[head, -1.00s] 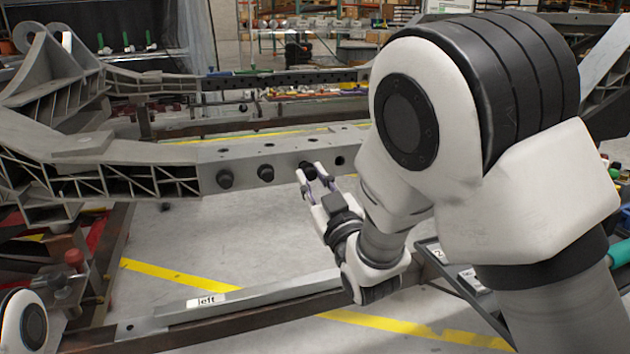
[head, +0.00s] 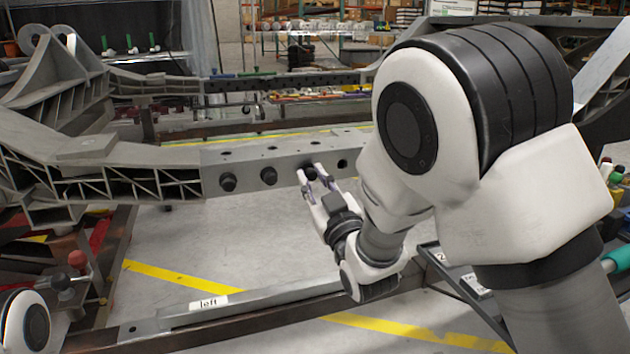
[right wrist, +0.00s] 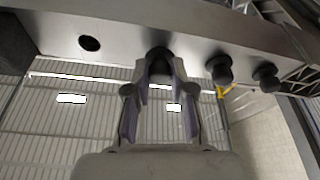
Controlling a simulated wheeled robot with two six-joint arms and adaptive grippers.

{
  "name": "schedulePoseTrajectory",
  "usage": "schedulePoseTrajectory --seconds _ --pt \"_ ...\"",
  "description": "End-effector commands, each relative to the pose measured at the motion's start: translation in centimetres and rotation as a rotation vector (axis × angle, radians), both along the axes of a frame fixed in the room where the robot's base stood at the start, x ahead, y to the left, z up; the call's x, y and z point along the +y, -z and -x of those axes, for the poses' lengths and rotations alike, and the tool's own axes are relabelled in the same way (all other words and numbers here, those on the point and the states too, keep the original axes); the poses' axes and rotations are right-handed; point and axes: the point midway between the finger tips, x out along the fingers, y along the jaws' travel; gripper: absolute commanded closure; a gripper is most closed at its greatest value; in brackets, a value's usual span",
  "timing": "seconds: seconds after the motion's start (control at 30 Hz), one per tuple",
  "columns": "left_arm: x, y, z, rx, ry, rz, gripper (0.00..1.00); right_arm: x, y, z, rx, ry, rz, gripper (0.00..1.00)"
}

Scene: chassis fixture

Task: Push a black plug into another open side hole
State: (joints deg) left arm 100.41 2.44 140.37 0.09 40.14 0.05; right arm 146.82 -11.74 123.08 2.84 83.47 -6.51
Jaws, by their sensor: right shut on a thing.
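The grey chassis beam (head: 290,157) has a row of side holes. Two black plugs (head: 228,183) (head: 268,176) sit in its side face. My right gripper (head: 311,175) is shut on a third black plug (head: 311,172), at the side face to the right of those two. In the right wrist view this held plug (right wrist: 159,63) is between the fingertips, against the beam; how deep it sits is hidden. An open side hole (head: 342,163) is to the right of it, and it shows at the left in the right wrist view (right wrist: 89,43). My left gripper is out of view.
A lower rail with a "left" label (head: 208,303) runs across in front of the beam. A ribbed casting (head: 85,165) joins the beam at the left. A dark tray (head: 455,280) is at the lower right. The floor between beam and rail is clear.

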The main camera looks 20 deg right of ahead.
Motion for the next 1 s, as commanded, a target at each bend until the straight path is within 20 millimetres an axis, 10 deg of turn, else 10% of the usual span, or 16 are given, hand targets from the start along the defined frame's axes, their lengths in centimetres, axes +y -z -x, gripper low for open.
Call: schedulePoseTrajectory --seconds 0.2,0.23,0.3,0.63,1.0 --pt "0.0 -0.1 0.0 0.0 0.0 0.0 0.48 0.0 0.0 -0.6 0.0 0.0 0.0 0.92" --pt "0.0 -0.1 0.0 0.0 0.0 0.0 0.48 0.0 0.0 -0.5 0.0 0.0 0.0 0.66" --pt "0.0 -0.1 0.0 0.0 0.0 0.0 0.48 0.0 0.0 -0.5 0.0 0.0 0.0 0.48" --pt "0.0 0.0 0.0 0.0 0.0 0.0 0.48 0.0 0.0 -0.1 0.0 0.0 0.001 0.48" --pt "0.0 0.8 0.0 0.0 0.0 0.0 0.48 -0.1 0.1 5.0 0.001 0.0 0.002 0.48"
